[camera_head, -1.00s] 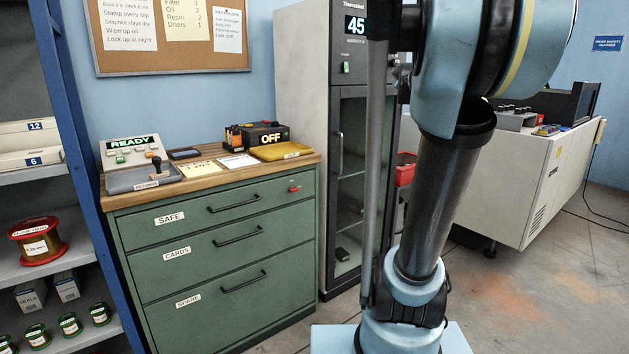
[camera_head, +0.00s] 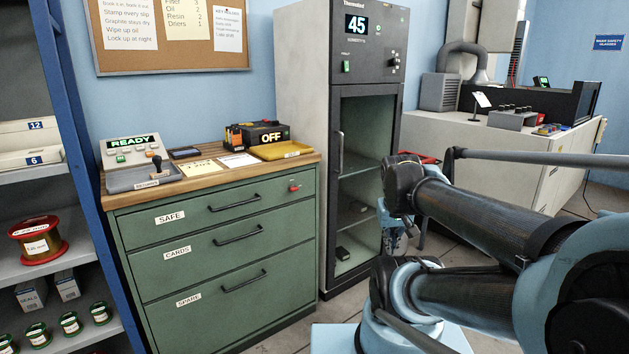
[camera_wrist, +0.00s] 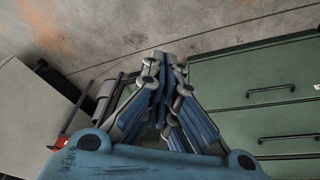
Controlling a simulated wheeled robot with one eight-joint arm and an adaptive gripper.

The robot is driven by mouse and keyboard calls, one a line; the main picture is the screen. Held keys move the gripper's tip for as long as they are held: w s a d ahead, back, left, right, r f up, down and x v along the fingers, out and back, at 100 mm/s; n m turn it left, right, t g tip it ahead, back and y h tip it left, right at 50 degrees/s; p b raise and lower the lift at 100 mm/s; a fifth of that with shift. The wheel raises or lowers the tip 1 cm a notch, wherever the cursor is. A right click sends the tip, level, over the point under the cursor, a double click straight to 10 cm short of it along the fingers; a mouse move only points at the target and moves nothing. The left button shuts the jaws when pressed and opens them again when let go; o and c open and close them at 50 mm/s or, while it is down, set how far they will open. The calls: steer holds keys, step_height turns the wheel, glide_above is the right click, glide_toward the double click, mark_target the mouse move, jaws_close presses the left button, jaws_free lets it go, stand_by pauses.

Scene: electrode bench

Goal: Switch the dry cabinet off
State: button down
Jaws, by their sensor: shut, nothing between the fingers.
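The dry cabinet (camera_head: 365,150) is tall and grey with a glass door, standing right of the green drawer unit. A lit green button (camera_head: 346,66) sits below the display on the left, and dark knobs (camera_head: 393,61) sit at the right of the panel. In the head view my arm crosses low in front of the cabinet's right side, and my gripper is largely hidden behind the arm. In the wrist view my gripper (camera_wrist: 160,60) is shut and empty, over the floor beside the green drawers, apart from the cabinet's panel.
A blue shelf rack (camera_head: 70,130) is at far left. A white bench (camera_head: 480,140) stands behind my arm at right.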

steer(key=s+a+f+g, duration=0.1)
steer(key=s+a+f, duration=0.1)
steer(key=s+f, duration=0.15)
steer(key=w+a+r+m+t+y, duration=0.3)
steer(key=w+r+m, duration=0.4)
steer(key=w+r, duration=0.55)
steer(key=w+a+r+m+t+y, duration=0.1)
steer(key=w+a+r+m+y, duration=0.5)
steer(key=w+r, duration=0.6)
steer(key=m+t+y, duration=0.2)
steer(key=m+t, duration=0.5)
steer(key=m, duration=0.9)
glide_toward(346, 66)
steer(key=w+a+f, duration=0.2)
steer(key=w, duration=0.1)
steer(key=w+a+f, duration=0.1)
steer(key=w, duration=0.1)
steer(key=shift+w+a+f, duration=0.15)
steer(key=shift+w+a, duration=0.1)
steer(key=shift+a, duration=0.05)
